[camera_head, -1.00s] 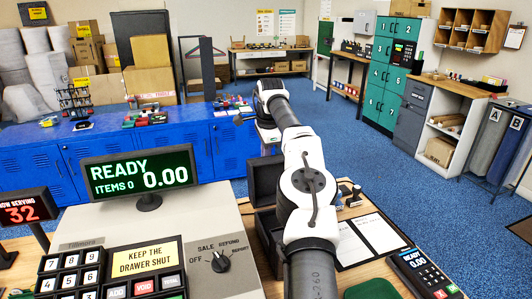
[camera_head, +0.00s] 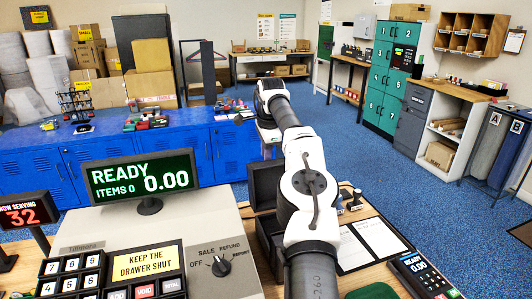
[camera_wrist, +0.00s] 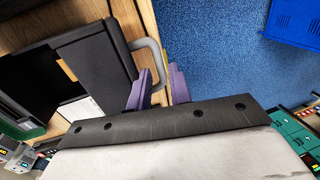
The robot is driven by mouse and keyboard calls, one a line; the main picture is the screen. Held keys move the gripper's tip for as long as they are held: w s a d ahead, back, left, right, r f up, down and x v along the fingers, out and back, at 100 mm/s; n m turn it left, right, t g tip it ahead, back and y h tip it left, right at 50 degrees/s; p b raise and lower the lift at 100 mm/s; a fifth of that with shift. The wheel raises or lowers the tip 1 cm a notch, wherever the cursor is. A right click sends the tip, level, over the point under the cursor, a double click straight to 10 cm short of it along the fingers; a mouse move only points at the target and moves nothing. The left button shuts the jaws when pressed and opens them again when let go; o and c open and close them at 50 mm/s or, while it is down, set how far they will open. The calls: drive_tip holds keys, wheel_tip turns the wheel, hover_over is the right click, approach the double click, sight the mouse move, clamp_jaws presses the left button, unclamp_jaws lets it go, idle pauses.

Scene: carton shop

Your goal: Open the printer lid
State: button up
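The printer seems to be the dark grey box (camera_head: 268,236) right of the till in the head view, partly behind my arm. A dark panel (camera_head: 264,184), apparently its lid, stands raised at its back. In the wrist view a dark panel (camera_wrist: 97,62) with a grey loop handle (camera_wrist: 152,48) shows at the left. My gripper (camera_wrist: 160,88) has two purple fingers spread apart at the handle's lower end. The head view does not show the fingers.
The till with its display (camera_head: 140,178) stands left of the printer. A form sheet (camera_head: 372,243), stamps (camera_head: 350,197) and a card terminal (camera_head: 424,274) lie to the right. Blue cabinets (camera_head: 100,163) stand behind. Open blue floor (camera_head: 385,180) lies beyond the counter's edge.

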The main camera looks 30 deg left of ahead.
drive_tip(key=v, duration=0.7)
drive_tip(key=shift+r, duration=0.15)
